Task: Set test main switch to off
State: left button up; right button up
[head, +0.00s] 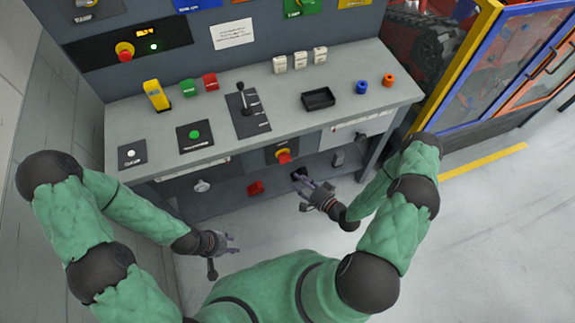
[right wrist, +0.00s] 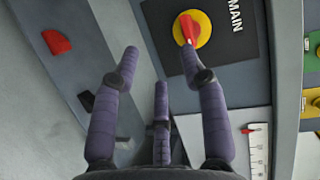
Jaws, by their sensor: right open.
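The main switch is a red handle on a yellow disc, on a dark plate marked "MAIN" in the right wrist view (right wrist: 192,29). In the head view the main switch (head: 284,156) is on the console front, below the worktop. The handle lies roughly along the disc's middle; I cannot read its position marks. My right gripper (head: 306,186) is open and empty, just below the switch in the head view. My left gripper (head: 226,252) is open and empty, in front of the console at left.
The worktop (head: 215,105) overhangs the switch. A red part (head: 256,188) is on the lower front, left of my right gripper; it also shows in the right wrist view (right wrist: 56,41). A red-and-yellow knob (head: 125,52) is on the upper panel. The floor at right is clear.

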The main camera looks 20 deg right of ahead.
aim_at(285, 159)
jog(key=w+a+r+m+t+b, duration=0.1)
jog(key=w+a+t, duration=0.1)
jog(key=w, duration=0.6)
jog(key=shift+w+a+r+m, duration=0.15)
jog(key=shift+w+a+m, duration=0.05)
jog(key=shift+w+m, duration=0.1)
jog(key=shift+s, duration=0.1)
grip_shut()
